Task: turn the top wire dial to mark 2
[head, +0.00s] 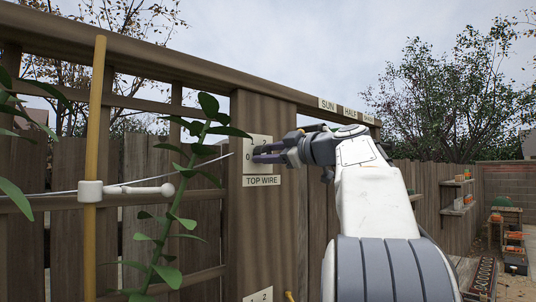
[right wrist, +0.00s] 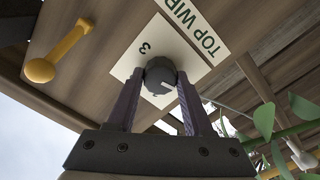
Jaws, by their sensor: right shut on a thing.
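The top wire dial is a dark round knob (right wrist: 161,76) on a white plate (right wrist: 135,65), mounted on a wooden post. In the head view the plate (head: 248,168) shows the marks 0, 1 and 2 above a TOP WIRE label (head: 262,181); the knob is hidden by my gripper. My right gripper (head: 268,154) is at the plate. In the right wrist view its fingers (right wrist: 160,100) are shut on the knob from both sides. A pale line shows on the knob's face, and a 3 is readable beside it. I cannot tell which mark the line meets. My left gripper is out of view.
A yellow pole (head: 95,150) with a white clamp (head: 130,189) and a leafy plant (head: 165,235) stand left of the post. A yellow handle (right wrist: 58,55) is near the dial. A second numbered plate (head: 259,295) sits lower on the post.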

